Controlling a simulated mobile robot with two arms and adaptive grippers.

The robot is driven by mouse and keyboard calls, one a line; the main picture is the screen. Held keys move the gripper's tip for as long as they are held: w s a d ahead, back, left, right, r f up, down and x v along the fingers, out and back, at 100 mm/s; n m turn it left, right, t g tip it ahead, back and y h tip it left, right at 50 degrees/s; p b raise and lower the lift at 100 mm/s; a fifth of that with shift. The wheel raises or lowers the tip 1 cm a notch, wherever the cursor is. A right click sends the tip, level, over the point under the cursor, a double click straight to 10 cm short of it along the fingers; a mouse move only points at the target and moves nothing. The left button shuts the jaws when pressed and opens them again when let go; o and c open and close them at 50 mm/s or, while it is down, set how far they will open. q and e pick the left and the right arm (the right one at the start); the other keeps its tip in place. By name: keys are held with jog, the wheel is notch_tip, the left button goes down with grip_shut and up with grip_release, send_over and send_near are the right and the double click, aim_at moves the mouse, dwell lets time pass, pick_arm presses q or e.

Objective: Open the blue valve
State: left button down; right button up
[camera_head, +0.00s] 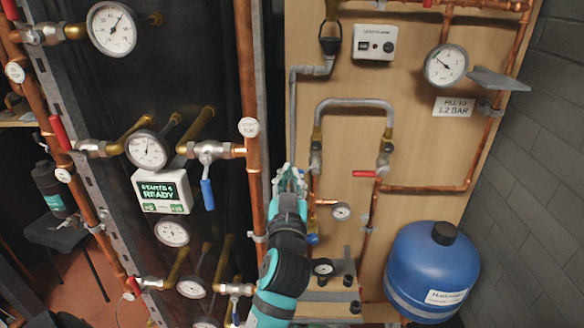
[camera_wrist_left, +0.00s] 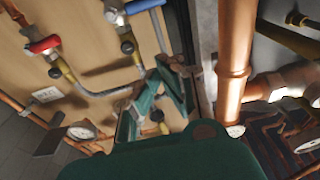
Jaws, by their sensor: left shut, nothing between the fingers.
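My left gripper (camera_head: 290,180) is shut and empty, close to the wooden board beside the left leg of a grey pipe loop. Its green fingers (camera_wrist_left: 163,82) also show in the left wrist view. A blue lever valve (camera_wrist_left: 143,6) is at the top edge of that view, across the loop from a red lever valve (camera_wrist_left: 43,44); the gripper is apart from the blue lever there. In the head view that spot is mostly hidden behind the gripper.
A thick vertical copper pipe (camera_head: 248,90) stands just left of my gripper. The red lever (camera_head: 365,174) lies sideways on the loop's right leg. A blue tank (camera_head: 432,270) is at lower right. Gauges and pipes crowd the left rack.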

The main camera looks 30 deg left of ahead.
pick_arm(q)
jog(key=r+p, duration=0.2)
jog(key=p, duration=0.1)
send_over(300, 171)
jog(key=s, duration=0.2)
jog(key=shift+a+f, duration=0.2)
jog(key=shift+f, duration=0.95)
jog(key=shift+a+f, duration=0.2)
jog(key=shift+f, duration=0.95)
jog(key=shift+s, duration=0.1)
